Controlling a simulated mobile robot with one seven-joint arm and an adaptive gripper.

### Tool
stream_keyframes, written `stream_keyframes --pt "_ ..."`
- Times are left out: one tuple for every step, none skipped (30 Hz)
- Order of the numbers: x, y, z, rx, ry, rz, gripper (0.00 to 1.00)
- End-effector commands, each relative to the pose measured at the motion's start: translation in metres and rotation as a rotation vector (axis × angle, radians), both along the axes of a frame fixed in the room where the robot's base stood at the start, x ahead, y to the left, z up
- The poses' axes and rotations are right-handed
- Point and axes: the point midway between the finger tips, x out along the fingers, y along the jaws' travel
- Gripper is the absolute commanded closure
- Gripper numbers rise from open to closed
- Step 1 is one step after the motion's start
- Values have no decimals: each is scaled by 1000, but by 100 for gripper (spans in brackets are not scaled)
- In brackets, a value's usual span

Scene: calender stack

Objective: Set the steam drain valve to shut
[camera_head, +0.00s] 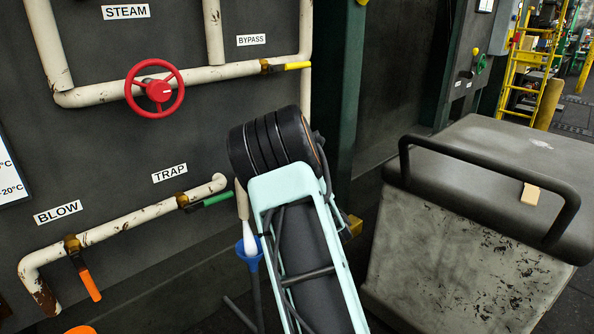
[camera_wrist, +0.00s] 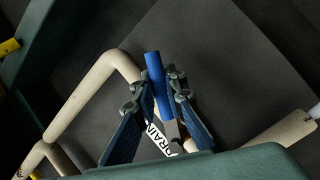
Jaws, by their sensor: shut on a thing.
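The steam drain valve's blue lever handle (camera_wrist: 155,78) shows in the wrist view, between the two fingers of my gripper (camera_wrist: 158,98). My gripper is shut on this handle. Part of a DRAIN label (camera_wrist: 154,138) shows between the fingers. A cream pipe (camera_wrist: 92,95) bends towards the valve, and its outlet end (camera_wrist: 290,130) is at the right. The valve body is mostly hidden by the fingers. In the head view my arm hides the gripper and the valve; a cream outlet (camera_head: 242,200) with white vapour hangs over a blue funnel (camera_head: 250,257).
A red handwheel (camera_head: 156,90), a yellow bypass lever (camera_head: 297,66), a green trap lever (camera_head: 217,199) and an orange blow lever (camera_head: 90,286) are on the panel left of my arm. A worn grey cabinet with a black rail (camera_head: 480,185) stands at the right.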

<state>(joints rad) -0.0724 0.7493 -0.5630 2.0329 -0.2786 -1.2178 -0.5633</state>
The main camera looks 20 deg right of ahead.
Motion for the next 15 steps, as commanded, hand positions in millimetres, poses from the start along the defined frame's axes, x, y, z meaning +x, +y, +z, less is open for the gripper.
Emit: stream_keyframes --pt "-1 1 -1 42 14 -1 100" --pt "-2 2 -2 70 24 -2 100" --pt "-2 3 -5 105 37 -1 100" --pt "-2 5 -7 132 47 -1 100" --pt "-3 5 -8 159 56 -2 100" --pt "-3 7 -10 195 70 -1 100" --pt "-4 9 -11 220 80 -1 100" --pt "-4 10 -13 247 89 -2 100" --pt "-5 12 -15 283 102 -1 100" --pt "-6 13 -16 310 112 -2 100" --pt "-6 14 -17 336 122 -2 100" --pt "-7 17 -19 372 135 -1 100" --pt "-8 18 -20 399 146 -2 100" --pt "-8 19 -21 427 154 -2 100" --pt "-9 22 -23 462 169 -1 100"
